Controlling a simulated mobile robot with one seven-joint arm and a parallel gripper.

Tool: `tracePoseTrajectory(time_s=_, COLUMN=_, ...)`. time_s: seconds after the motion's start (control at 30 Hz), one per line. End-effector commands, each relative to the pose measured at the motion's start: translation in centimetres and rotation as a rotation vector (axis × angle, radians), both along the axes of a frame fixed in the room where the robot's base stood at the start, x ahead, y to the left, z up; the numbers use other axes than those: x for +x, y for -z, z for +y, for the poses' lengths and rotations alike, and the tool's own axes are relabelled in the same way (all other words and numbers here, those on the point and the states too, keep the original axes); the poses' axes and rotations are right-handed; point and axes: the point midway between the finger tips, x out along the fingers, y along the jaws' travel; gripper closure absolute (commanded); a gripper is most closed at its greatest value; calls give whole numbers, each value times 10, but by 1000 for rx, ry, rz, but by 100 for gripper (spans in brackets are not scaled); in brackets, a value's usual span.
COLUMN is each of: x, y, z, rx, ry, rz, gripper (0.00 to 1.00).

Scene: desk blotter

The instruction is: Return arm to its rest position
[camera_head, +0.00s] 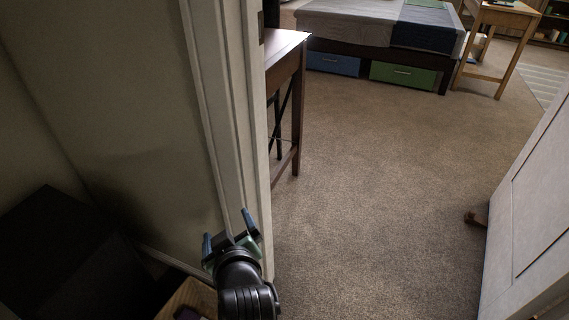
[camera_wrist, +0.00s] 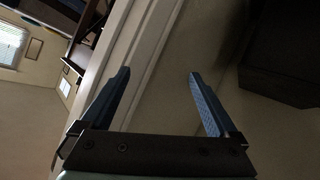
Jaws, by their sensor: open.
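My gripper (camera_head: 228,228) is near the bottom of the head view, in front of the white door frame (camera_head: 223,110). Its two blue fingers stand apart with nothing between them. In the wrist view my gripper (camera_wrist: 160,82) is also open and empty, and the pale door frame (camera_wrist: 128,45) lies beyond the fingers. I cannot tell how far the fingertips are from the frame. My dark arm reaches up from the bottom edge of the head view.
A white door (camera_head: 530,215) stands open at the right. Carpet (camera_head: 380,190) between it and the frame is clear. A dark wooden table (camera_head: 287,62) stands just past the frame. A bed (camera_head: 380,25) is at the back. A black box (camera_head: 70,260) sits at lower left.

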Motion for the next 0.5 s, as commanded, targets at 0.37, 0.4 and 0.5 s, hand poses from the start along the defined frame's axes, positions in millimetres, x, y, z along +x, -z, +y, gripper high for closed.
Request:
tracePoseTrajectory(time_s=0.37, x=6, y=-289, z=-57, rx=290, ry=193, rz=-584, gripper=5)
tracePoseTrajectory(time_s=0.4, x=-3, y=-318, z=-64, rx=323, ry=204, rz=-647, gripper=5)
tracePoseTrajectory(time_s=0.5, x=-33, y=-387, z=-80, rx=407, ry=221, rz=-810, gripper=5)
